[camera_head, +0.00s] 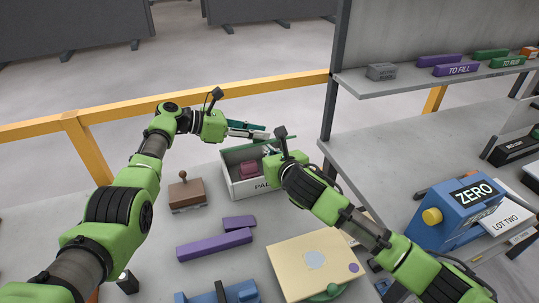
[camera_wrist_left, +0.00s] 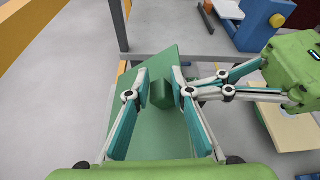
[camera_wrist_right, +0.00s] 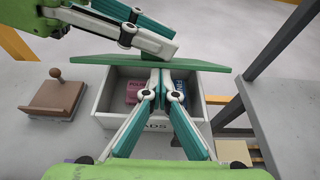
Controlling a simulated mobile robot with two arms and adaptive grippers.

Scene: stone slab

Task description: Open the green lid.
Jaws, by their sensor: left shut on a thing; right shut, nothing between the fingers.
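The green lid (camera_head: 251,144) is a flat panel, seen nearly edge-on above a pale box (camera_head: 241,187) lettered "PADS" in part. The lid is off the near part of the box, and the inside shows. In the left wrist view the lid (camera_wrist_left: 150,135) has a green block handle (camera_wrist_left: 163,94). My left gripper (camera_wrist_left: 161,80) is shut on this handle. My right gripper (camera_wrist_right: 160,75) is shut and empty, with its fingertips close to the lid's edge over the box. I cannot tell if they touch it. A reddish pad (camera_head: 249,168) and a blue item (camera_wrist_right: 178,87) lie inside.
A brown stamp-like block (camera_head: 187,193) stands left of the box. Purple blocks (camera_head: 214,244) and a cream board (camera_head: 314,262) lie in front. A grey shelf unit (camera_head: 400,125) rises close on the right. A blue "ZERO" device (camera_head: 455,212) stands farther right.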

